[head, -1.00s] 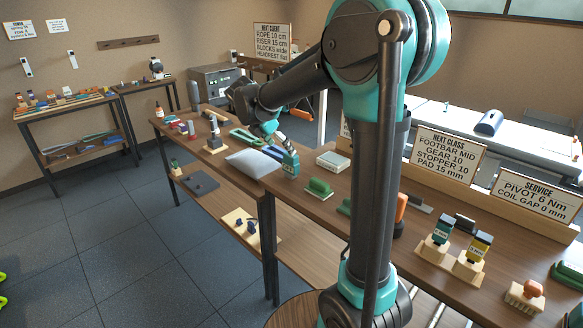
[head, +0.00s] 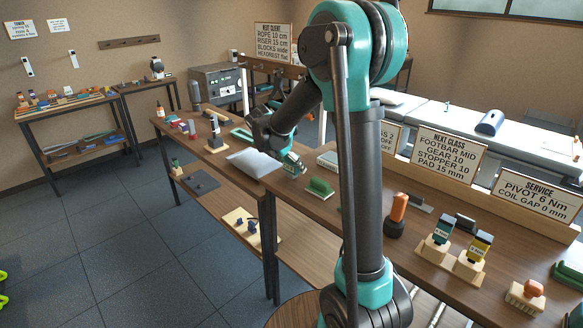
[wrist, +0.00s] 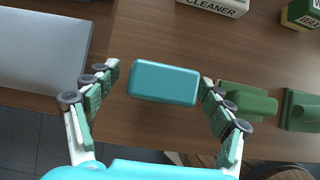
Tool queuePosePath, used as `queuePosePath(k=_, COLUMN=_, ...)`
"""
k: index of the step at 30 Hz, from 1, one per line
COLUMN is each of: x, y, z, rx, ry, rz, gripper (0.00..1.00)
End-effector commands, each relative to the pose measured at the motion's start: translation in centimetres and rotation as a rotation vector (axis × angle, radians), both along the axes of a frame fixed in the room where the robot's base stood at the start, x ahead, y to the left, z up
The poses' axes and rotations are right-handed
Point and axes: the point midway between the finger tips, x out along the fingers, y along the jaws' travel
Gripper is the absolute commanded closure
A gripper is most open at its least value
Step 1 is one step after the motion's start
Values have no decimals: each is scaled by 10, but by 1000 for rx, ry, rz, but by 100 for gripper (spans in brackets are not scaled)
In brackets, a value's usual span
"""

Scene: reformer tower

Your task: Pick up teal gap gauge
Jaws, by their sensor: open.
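A teal block with rounded edges, which I take to be the teal gap gauge (wrist: 165,83), is on the wooden bench in the wrist view. My gripper (wrist: 159,80) is open, with one finger at each side of the block. A narrow gap shows between the block and each finger, so neither appears to touch it. In the head view my gripper (head: 292,166) is low over the bench, between the pale pad and the green block. There it largely hides the gauge.
A pale grey pad (wrist: 40,45) lies left of my fingers. A white box marked CLEANER (wrist: 215,5) stands beyond them. Green blocks (wrist: 247,103) are close outside the right finger. The bench's near edge runs below the gripper. Signs (head: 447,160) line the bench's back.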

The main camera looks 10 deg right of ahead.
Motion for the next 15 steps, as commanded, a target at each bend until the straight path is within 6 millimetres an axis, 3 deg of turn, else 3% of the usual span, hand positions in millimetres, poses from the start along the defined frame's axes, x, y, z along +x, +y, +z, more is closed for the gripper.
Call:
queuePosePath(k=4, x=0, y=0, z=0, rx=0, ry=0, rz=0, gripper=21)
queuePosePath(k=15, x=0, y=0, z=0, rx=0, ry=0, rz=0, gripper=67)
